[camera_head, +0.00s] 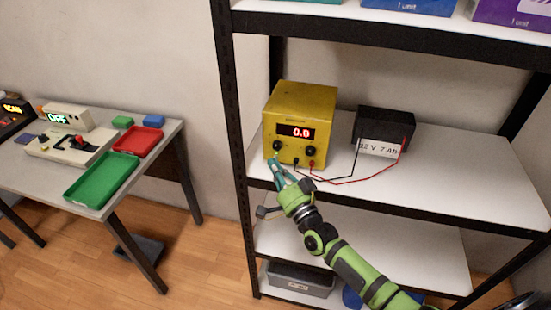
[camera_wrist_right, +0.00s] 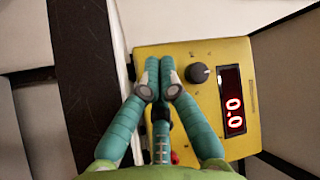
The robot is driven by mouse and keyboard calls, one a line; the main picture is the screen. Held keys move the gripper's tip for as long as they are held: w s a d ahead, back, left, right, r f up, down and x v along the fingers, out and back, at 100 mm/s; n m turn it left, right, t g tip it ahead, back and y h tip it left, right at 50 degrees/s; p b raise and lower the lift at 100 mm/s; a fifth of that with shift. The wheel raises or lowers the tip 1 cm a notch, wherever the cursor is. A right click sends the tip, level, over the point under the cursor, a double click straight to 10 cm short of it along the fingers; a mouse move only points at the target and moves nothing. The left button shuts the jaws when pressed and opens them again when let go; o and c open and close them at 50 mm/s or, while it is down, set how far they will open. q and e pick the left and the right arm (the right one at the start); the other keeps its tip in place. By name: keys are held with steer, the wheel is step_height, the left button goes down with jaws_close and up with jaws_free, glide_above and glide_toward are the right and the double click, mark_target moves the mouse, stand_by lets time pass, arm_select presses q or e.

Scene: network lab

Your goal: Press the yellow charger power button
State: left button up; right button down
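The yellow charger (camera_head: 305,98) stands on the middle shelf. Its front has a red display reading 0.0, two black knobs and cable terminals. It also shows in the wrist view (camera_wrist_right: 245,60), turned sideways, with one knob (camera_wrist_right: 200,73) beside my fingers. My right gripper (camera_head: 275,163) is at the lower left of the charger's front. Its teal fingertips are together and empty in the wrist view (camera_wrist_right: 160,64). I cannot tell whether they touch the panel. The power button is not clearly visible; my fingers cover part of the front. My left gripper is not in view.
A black 12 V battery (camera_head: 386,125) stands right of the charger, joined to it by red and black cables (camera_head: 340,182). A black shelf post (camera_head: 232,120) rises close on the left. A side table at the left holds a green tray (camera_head: 101,180) and a red tray (camera_head: 137,140).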

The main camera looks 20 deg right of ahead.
mark_target(271, 181)
steer(key=shift+w+d+r, duration=0.2)
steer(key=shift+d, duration=0.2)
steer(key=shift+f, duration=0.15)
steer(key=shift+s+a+f+p, duration=0.35)
steer(key=shift+s+a+p, duration=0.1)
steer(key=shift+a+p, duration=0.1)
steer(key=s+a, duration=0.1)
steer(key=s+a+p, duration=0.1)
steer(key=s, duration=0.1)
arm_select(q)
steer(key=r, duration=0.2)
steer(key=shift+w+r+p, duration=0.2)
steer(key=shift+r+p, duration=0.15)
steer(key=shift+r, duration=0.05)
arm_select(e)
steer(key=shift+s+a, duration=0.25)
steer(key=shift+s, duration=0.1)
steer(key=shift+f, duration=0.1)
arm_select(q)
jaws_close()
